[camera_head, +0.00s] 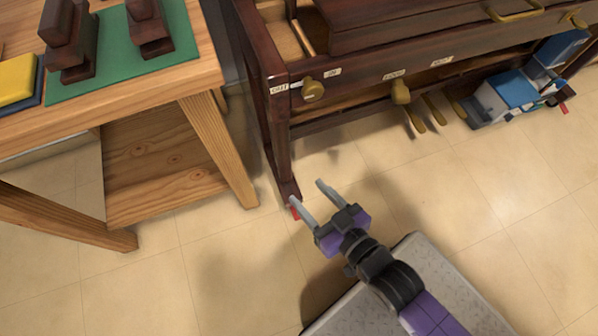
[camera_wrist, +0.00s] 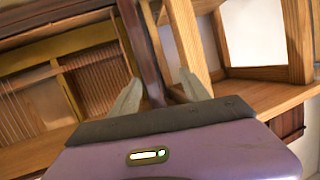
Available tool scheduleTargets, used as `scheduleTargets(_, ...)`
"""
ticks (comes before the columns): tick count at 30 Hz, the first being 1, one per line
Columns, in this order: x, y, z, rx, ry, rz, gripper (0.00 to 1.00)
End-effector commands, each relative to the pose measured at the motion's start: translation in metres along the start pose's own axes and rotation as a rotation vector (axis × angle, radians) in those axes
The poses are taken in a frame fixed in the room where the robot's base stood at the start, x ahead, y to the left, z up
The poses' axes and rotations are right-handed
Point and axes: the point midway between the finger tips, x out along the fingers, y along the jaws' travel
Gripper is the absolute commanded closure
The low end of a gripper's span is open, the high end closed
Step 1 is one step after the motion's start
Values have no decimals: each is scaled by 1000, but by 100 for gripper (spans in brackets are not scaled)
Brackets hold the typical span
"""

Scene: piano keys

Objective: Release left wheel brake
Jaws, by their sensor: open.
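A dark brown upright piano (camera_head: 283,125) stands at the top, its left front leg running down to the floor. A small red piece (camera_head: 295,207), which looks like the left wheel brake, shows at the foot of that leg, partly covered by a fingertip. My gripper (camera_head: 306,192) is open, with its two grey fingers apart near the leg's foot. In the wrist view the open gripper (camera_wrist: 160,80) has the dark leg (camera_wrist: 148,50) showing between and beyond its fingers. I cannot tell if a finger touches the leg. The brake cannot be made out in the wrist view.
A wooden workbench (camera_head: 190,85) with a green mat (camera_head: 120,60) stands close left of the piano; its leg (camera_head: 222,150) is near my gripper. Brass knobs (camera_head: 312,88) and pedals (camera_head: 433,110) are on the piano. A blue-and-white object (camera_head: 505,95) lies right. The tiled floor in front is clear.

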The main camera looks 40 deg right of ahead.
Motion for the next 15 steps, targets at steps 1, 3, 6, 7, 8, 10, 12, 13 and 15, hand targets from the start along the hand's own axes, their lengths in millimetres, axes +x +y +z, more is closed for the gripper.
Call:
scheduleTargets(1,25,-2,18,10,-29,0,45)
scheduleTargets(3,54,-5,45,23,-88,1,45)
scheduleTargets(6,94,-7,84,37,-183,6,45)
scheduleTargets(7,106,-7,96,41,-215,9,45)
scheduleTargets(8,117,-7,107,44,-248,14,45)
scheduleTargets(10,141,-4,136,49,-332,28,45)
scheduleTargets(12,160,1,165,54,-425,50,45)
scheduleTargets(13,166,3,178,54,-467,62,45)
scheduleTargets(15,174,11,208,57,-568,96,45)
